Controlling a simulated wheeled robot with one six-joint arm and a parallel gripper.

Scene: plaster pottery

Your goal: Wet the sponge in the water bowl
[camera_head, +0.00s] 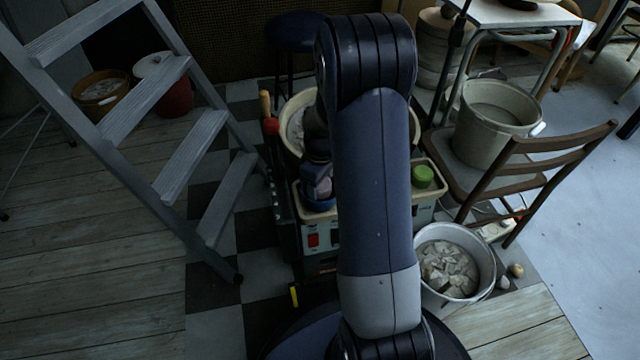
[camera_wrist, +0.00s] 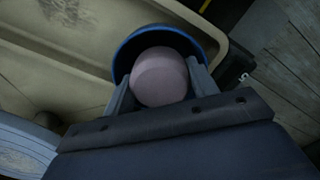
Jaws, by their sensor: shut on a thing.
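My gripper (camera_wrist: 161,84) is shut on a round pinkish sponge (camera_wrist: 160,70), with one finger on each side of it in the wrist view. The blue water bowl (camera_wrist: 150,31) shows as a dark rim around the far side of the sponge. Whether the sponge touches water or the bowl's bottom is hidden. In the head view the bowl (camera_head: 319,204) stands at the left of a potter's cart top, and my gripper (camera_head: 319,180) is right over it, partly hidden by my arm.
The cream tray (camera_head: 432,205) on the cart also holds a green round thing (camera_head: 423,176). A large basin (camera_head: 296,112) stands behind. A bucket of plaster pieces (camera_head: 448,268) is at right, a chair (camera_head: 560,140) beyond it, a stepladder (camera_head: 190,155) at left.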

